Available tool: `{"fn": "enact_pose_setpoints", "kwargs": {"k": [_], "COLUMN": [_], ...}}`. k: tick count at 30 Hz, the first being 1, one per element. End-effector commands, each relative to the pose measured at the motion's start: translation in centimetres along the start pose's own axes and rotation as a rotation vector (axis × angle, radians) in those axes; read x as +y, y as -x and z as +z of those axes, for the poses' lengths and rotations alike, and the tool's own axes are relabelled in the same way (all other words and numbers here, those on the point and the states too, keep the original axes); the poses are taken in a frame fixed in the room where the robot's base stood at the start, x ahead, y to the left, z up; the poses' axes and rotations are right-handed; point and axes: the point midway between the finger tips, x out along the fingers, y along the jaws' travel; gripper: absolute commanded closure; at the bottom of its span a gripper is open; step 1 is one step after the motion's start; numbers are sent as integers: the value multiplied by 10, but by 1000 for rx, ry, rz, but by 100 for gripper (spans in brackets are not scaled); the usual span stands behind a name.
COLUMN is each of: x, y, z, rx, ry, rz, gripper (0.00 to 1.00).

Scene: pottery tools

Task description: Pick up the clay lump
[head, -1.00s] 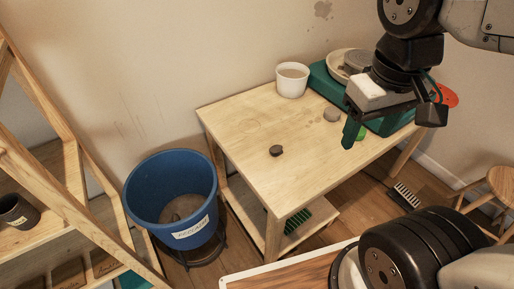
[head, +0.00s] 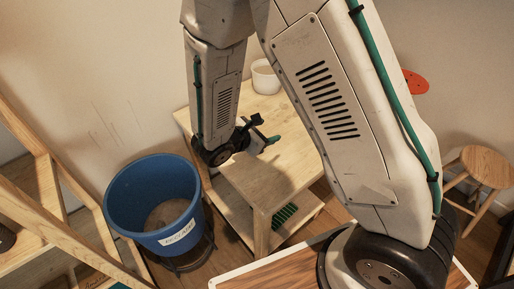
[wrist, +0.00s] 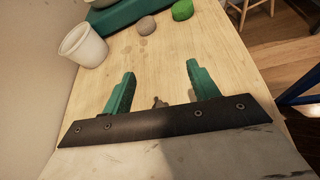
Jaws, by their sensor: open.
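A rounded grey lump (wrist: 146,25), which looks like clay, lies on the wooden table (wrist: 220,60) near its far end in the wrist view. A small dark brownish piece (wrist: 158,102) shows low between my fingers, partly hidden by the gripper's dark bar; I cannot tell for sure which of the two is the clay lump. My gripper (wrist: 160,70) is open, with its two green fingers apart and nothing held. In the head view my gripper (head: 262,134) is low over the table's left part, and my arm hides most of the tabletop and both pieces.
A white cup (wrist: 84,46) stands at the wall side of the table, also seen in the head view (head: 264,76). A teal base (wrist: 128,16) and a bright green item (wrist: 182,10) are at the far end. A blue bucket (head: 120,205) stands left of the table; a stool (head: 482,165) is at right.

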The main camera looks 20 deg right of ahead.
Motion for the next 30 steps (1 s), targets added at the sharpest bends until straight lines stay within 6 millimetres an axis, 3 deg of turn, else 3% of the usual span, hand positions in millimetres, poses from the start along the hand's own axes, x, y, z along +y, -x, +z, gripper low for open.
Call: {"fn": "enact_pose_setpoints", "kwargs": {"k": [1,3,9,30], "x": [3,6,10,31], "y": [-1,-2,-1,-75], "z": [-24,-50,-94,-105], "rx": [-2,-1,6,8], "ry": [77,160,294,312], "rz": [49,112,218,230], "gripper": [40,40,40,40]}}
